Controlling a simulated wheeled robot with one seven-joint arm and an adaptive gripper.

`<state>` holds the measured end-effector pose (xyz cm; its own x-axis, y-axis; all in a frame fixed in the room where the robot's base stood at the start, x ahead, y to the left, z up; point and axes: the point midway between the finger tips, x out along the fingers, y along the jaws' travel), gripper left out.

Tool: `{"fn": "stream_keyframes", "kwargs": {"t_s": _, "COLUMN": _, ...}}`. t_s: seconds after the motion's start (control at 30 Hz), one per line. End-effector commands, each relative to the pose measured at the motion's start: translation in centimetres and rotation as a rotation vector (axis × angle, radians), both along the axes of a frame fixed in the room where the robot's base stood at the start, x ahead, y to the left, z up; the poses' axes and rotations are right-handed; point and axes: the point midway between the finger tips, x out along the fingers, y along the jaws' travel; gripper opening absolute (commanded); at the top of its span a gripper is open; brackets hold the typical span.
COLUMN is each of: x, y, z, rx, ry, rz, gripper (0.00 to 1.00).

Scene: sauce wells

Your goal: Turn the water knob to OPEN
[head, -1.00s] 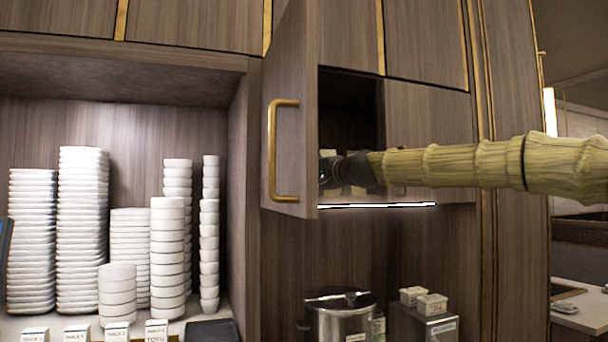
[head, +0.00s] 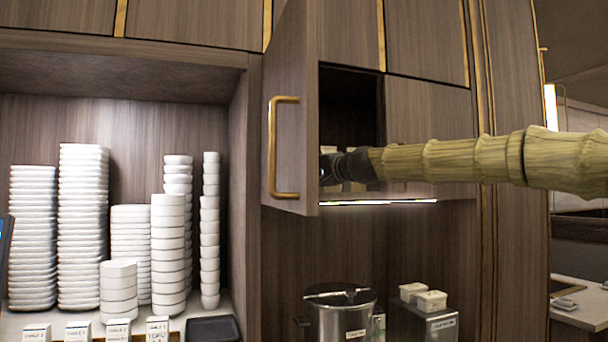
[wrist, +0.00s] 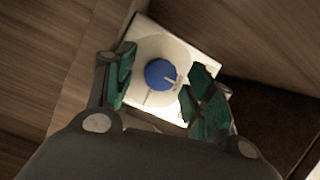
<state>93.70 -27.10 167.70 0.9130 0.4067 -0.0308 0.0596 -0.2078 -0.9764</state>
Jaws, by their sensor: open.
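The water knob (wrist: 160,74) is a round blue knob with a pale pointer mark, on a white square plate (wrist: 146,27) in the wrist view. My gripper (wrist: 157,85) is open, with one green-padded finger to the left of the knob and one to the right. The right finger covers part of the plate near the pointer. I cannot tell whether either finger touches the knob. In the head view my gripper (head: 328,168) reaches into an open cabinet; the cabinet door and the arm hide most of it, and the knob does not show there.
The open cabinet door (head: 291,110) with a brass handle stands just left of my arm. Stacks of white bowls (head: 168,250) fill a shelf at left. A steel pot (head: 340,318) and a box with small white containers (head: 431,300) stand below the cabinet.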

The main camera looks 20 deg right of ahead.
Motion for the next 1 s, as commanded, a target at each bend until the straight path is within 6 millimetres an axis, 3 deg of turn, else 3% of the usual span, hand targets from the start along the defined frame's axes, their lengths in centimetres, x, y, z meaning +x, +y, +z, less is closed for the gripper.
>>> {"fn": "stream_keyframes", "kwargs": {"t_s": 0.17, "x": -0.7, "y": -0.3, "z": 0.1, "rx": 0.0, "ry": -0.001, "rz": 0.0, "gripper": 0.54}}
{"fn": "stream_keyframes", "kwargs": {"t_s": 0.7, "x": -6.1, "y": -2.8, "z": 0.2, "rx": 0.001, "ry": 0.0, "rz": 0.0, "gripper": 0.54}}
{"fn": "stream_keyframes", "kwargs": {"t_s": 1.0, "x": -6.8, "y": -3.1, "z": 0.2, "rx": 0.0, "ry": 0.0, "rz": 0.0, "gripper": 0.54}}
